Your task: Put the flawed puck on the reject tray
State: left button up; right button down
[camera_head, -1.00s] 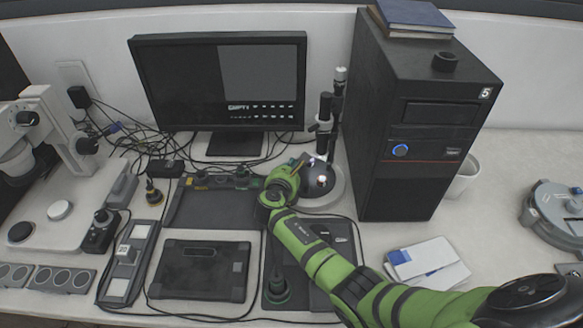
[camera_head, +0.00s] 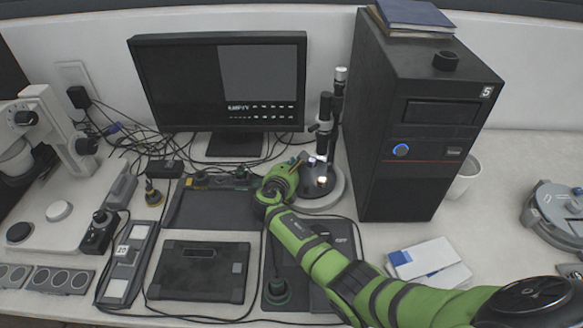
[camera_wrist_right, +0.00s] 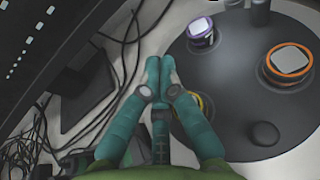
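My right gripper (camera_head: 301,160) is above the left edge of a dark round plate (camera_head: 318,192) beside the computer tower. In the right wrist view its teal fingers (camera_wrist_right: 160,65) meet at the tips, with nothing visible between them. On the plate stand a purple-ringed puck (camera_wrist_right: 200,32) and an orange-ringed puck (camera_wrist_right: 290,60), both with pale tops. A yellow-ringed piece is mostly hidden behind the right finger. I cannot tell which puck is flawed. A shallow dark tray (camera_head: 215,215) lies left of the arm; I cannot read whether it is the reject tray. My left gripper is not in view.
A monitor (camera_head: 217,85) and loose cables stand behind. The black tower (camera_head: 410,150) is close to the right of the plate. A black lidded case (camera_head: 200,272) lies in front. A white booklet (camera_head: 428,262) lies at right.

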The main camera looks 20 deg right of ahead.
jog(key=shift+w+d, duration=0.3)
jog(key=shift+w, duration=0.05)
jog(key=shift+w+d+m+g+h+b, duration=0.25)
jog(key=shift+m+g+h+b, duration=0.45)
jog(key=shift+m, duration=0.1)
jog(key=shift+w+d, duration=0.15)
jog(key=shift+d, duration=0.15)
dwell(1.6)
